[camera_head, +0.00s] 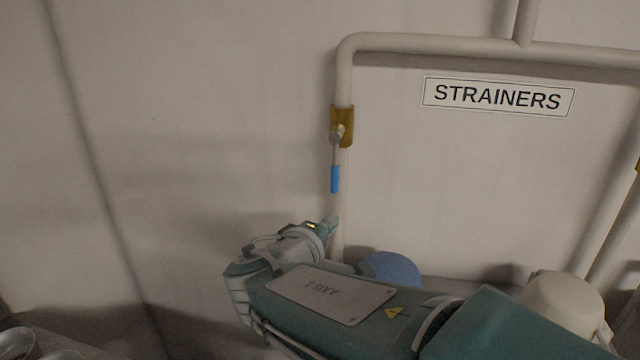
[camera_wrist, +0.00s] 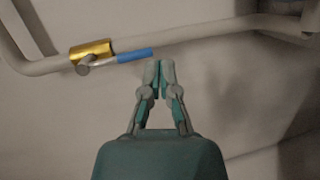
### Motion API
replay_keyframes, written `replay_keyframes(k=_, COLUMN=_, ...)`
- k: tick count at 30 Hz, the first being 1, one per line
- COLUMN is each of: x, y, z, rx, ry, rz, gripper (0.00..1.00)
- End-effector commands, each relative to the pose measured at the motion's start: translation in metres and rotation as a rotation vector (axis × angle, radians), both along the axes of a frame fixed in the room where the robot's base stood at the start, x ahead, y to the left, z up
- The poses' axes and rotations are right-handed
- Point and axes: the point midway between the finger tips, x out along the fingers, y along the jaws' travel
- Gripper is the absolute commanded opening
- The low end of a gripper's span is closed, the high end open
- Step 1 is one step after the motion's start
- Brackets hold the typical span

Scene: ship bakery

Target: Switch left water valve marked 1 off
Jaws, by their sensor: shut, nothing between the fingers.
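The left water valve (camera_head: 342,122) is a brass body on a vertical white pipe. Its lever has a blue grip (camera_head: 335,179) and hangs straight down along the pipe. In the wrist view the brass valve (camera_wrist: 91,50) and blue grip (camera_wrist: 135,55) lie along the pipe, left of and beyond my fingertips. My gripper (camera_wrist: 160,66) is shut and empty, its tips close to the grip's free end with a small gap in the picture. In the head view my gripper (camera_head: 333,226) is below the grip, partly hidden by my wrist. No number 1 mark is visible.
A sign reading STRAINERS (camera_head: 498,97) is on the wall right of the valve. A blue rounded object (camera_head: 391,268) and a cream rounded one (camera_head: 563,305) sit behind my arm. Another brass fitting (camera_head: 638,166) shows at the right edge. The wall at left is clear.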

Motion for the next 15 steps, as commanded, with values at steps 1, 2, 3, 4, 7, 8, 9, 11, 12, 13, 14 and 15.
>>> replay_keyframes(k=1, x=0.005, y=0.021, z=0.004, rx=-0.037, ry=-0.033, rz=0.047, gripper=0.0)
replay_keyframes(k=2, x=0.007, y=0.031, z=0.006, rx=-0.055, ry=-0.054, rz=0.072, gripper=0.0)
replay_keyframes(k=3, x=0.01, y=0.044, z=0.01, rx=-0.077, ry=-0.079, rz=0.102, gripper=0.0)
replay_keyframes(k=4, x=0.011, y=0.052, z=0.012, rx=-0.09, ry=-0.097, rz=0.122, gripper=0.0)
replay_keyframes(k=7, x=0.014, y=0.073, z=0.017, rx=-0.122, ry=-0.139, rz=0.17, gripper=0.0)
replay_keyframes(k=8, x=0.014, y=0.076, z=0.018, rx=-0.126, ry=-0.146, rz=0.178, gripper=0.0)
replay_keyframes(k=9, x=0.014, y=0.08, z=0.019, rx=-0.132, ry=-0.155, rz=0.187, gripper=0.0)
replay_keyframes(k=11, x=0.014, y=0.082, z=0.02, rx=-0.135, ry=-0.162, rz=0.193, gripper=0.0)
replay_keyframes(k=12, x=0.014, y=0.082, z=0.021, rx=-0.136, ry=-0.163, rz=0.194, gripper=0.0)
replay_keyframes(k=13, x=0.014, y=0.082, z=0.021, rx=-0.136, ry=-0.163, rz=0.194, gripper=0.0)
replay_keyframes(k=14, x=0.014, y=0.082, z=0.021, rx=-0.135, ry=-0.164, rz=0.194, gripper=0.0)
replay_keyframes(k=15, x=0.014, y=0.082, z=0.021, rx=-0.135, ry=-0.163, rz=0.193, gripper=0.0)
